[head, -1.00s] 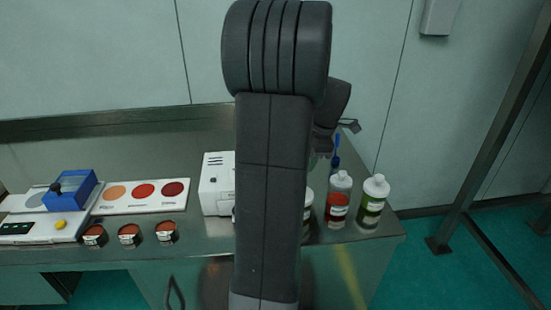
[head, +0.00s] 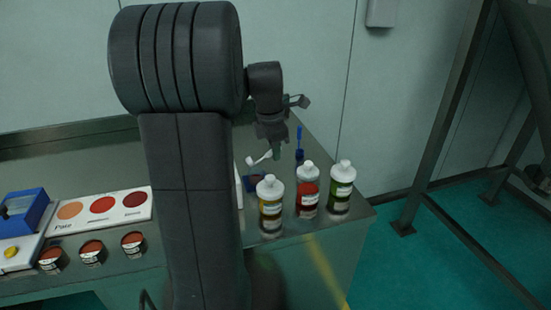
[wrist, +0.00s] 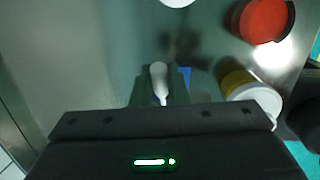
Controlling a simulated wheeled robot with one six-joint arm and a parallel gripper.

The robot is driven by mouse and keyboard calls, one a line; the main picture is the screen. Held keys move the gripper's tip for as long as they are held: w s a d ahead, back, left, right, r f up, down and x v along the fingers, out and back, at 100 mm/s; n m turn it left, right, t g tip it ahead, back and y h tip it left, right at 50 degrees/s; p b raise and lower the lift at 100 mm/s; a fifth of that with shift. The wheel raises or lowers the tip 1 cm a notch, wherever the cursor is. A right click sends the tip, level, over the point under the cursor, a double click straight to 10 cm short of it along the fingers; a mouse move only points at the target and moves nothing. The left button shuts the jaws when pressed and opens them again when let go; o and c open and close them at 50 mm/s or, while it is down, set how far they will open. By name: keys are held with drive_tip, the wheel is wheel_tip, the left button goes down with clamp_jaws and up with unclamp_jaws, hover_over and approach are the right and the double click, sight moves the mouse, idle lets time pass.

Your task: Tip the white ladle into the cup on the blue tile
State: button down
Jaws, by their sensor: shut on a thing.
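The white ladle (head: 261,158) is in my gripper (head: 276,148), its bowl end pointing left and slightly down in the head view. In the wrist view the ladle (wrist: 159,78) shows pale between the fingers of my gripper (wrist: 164,88), which is shut on it. A blue tile (head: 256,183) lies on the bench below the ladle, partly hidden by the bottle in front. A small blue patch also shows beside the fingers in the wrist view (wrist: 185,73). I cannot make out a cup on the tile.
A yellow-labelled bottle (head: 270,208), a red bottle (head: 308,192) and a green bottle (head: 341,188) stand at the bench's right end. A blue upright tool (head: 299,146) stands behind them. Several small tins (head: 92,252) and a white colour card (head: 73,225) are at left.

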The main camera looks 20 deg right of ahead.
sight(253, 161)
drive_tip(key=shift+a+r+h, duration=0.5)
drive_tip(key=shift+r+h, duration=0.3)
drive_tip(key=shift+h, duration=0.1)
drive_tip(key=r+h+b, duration=0.1)
drive_tip(key=a+r+h, duration=0.1)
drive_tip(key=h, duration=0.1)
drive_tip(key=shift+w+a+b, duration=0.1)
drive_tip(key=shift+a+b, duration=0.1)
drive_tip(key=shift+b, duration=0.2)
drive_tip(key=r+h, duration=0.1)
drive_tip(key=a+r+h+b, duration=0.1)
drive_tip(key=h, duration=0.1)
drive_tip(key=shift+a+n, duration=0.3)
drive_tip(key=shift+w+a+r+h+b, duration=0.1)
drive_tip(key=shift+a+r+h+b, duration=0.35)
drive_tip(key=shift+r+h, duration=0.45)
drive_tip(key=shift+a+r+h+b, duration=0.25)
drive_tip(key=shift+a+r+h, duration=0.35)
drive_tip(key=shift+h, duration=0.5)
drive_tip(key=shift+r, duration=0.1)
